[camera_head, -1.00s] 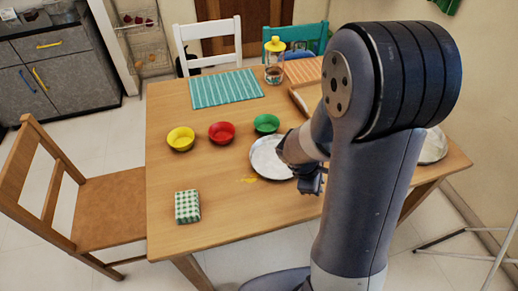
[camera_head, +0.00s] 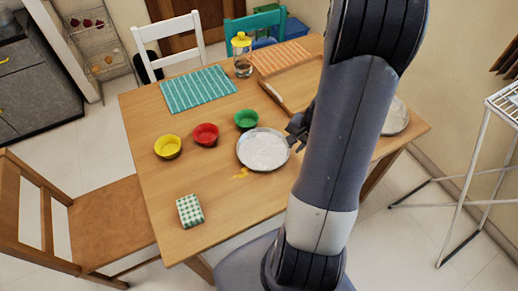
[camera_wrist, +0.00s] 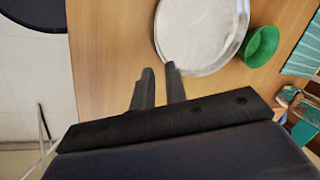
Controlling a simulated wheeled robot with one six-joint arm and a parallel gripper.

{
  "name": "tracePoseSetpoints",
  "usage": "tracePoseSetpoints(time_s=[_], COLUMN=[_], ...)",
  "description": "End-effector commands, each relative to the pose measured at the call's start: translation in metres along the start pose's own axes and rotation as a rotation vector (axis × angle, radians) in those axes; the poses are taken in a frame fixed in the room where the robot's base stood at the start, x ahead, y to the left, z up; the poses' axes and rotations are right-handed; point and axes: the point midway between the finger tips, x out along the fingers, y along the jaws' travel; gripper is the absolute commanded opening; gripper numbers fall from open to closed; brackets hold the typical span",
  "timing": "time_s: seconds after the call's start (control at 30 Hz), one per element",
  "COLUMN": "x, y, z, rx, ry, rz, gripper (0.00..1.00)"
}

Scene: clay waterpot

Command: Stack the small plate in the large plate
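A round pale metal-looking plate (camera_head: 263,150) lies flat on the table, in front of the green bowl; it also shows at the top of the wrist view (camera_wrist: 200,35), cut by the edge. A second plate (camera_head: 397,118) lies at the table's right side, partly hidden behind my arm. I cannot tell which is larger. My gripper (camera_head: 297,128) is just right of the first plate's rim. In the wrist view, its two fingers (camera_wrist: 159,68) stand slightly apart, with bare table between them and nothing held.
Yellow (camera_head: 168,147), red (camera_head: 206,135) and green (camera_head: 246,120) bowls stand left of and behind the first plate. A wooden tray (camera_head: 283,93), a yellow-topped bottle (camera_head: 242,55) and a checked box (camera_head: 190,211) are on the table. The front of the table is mostly clear.

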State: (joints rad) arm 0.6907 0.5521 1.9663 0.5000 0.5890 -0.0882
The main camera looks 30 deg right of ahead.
Motion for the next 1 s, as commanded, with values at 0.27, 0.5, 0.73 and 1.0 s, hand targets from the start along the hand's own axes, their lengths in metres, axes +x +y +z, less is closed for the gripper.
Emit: tracePoseSetpoints(time_s=[0.27,0.5,0.73,1.0], x=[0.037,0.049,0.078,0.094], y=[0.0,0.001,0.003,0.002], z=[0.001,0.001,0.0,-0.001], rx=[-0.005,-0.006,-0.007,-0.008], ry=[-0.004,-0.004,-0.006,-0.002], rz=[0.002,0.003,0.004,0.003], gripper=[0.14,0.14,0.14,0.14])
